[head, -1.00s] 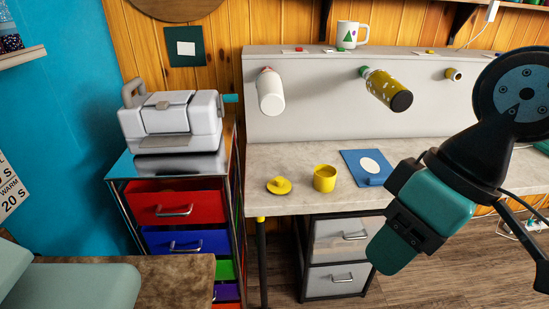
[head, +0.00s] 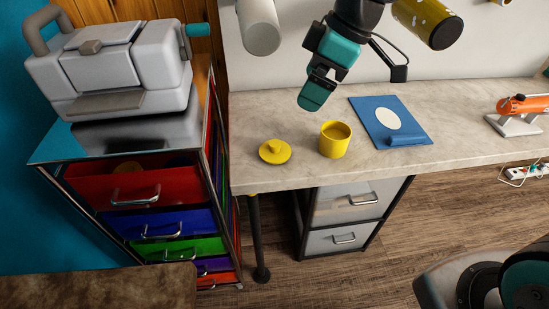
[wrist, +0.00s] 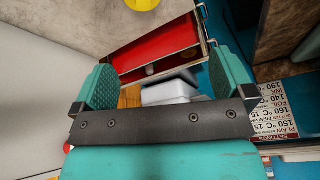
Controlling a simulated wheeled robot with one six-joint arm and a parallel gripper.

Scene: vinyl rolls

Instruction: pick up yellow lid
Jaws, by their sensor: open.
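The yellow lid (head: 275,152) lies flat on the worktop near its left front corner, its round knob up. The yellow cup (head: 335,140) stands upright just right of it, open at the top and apart from the lid. My gripper (head: 312,95) hangs above the worktop, behind and above the cup, right of the lid, touching neither. In the wrist view my gripper (wrist: 163,78) has its two teal fingers wide apart with nothing held between them. A yellow round thing (wrist: 142,4) is cut off at that view's top edge; I cannot tell whether it is lid or cup.
A blue sheet with a white circle (head: 378,122) lies right of the cup. A grey press machine (head: 125,65) stands on the drawer cart at left, whose red drawer (head: 140,187) is partly open. Rolls stick out from the back panel above. The worktop (head: 255,110) behind the lid is clear.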

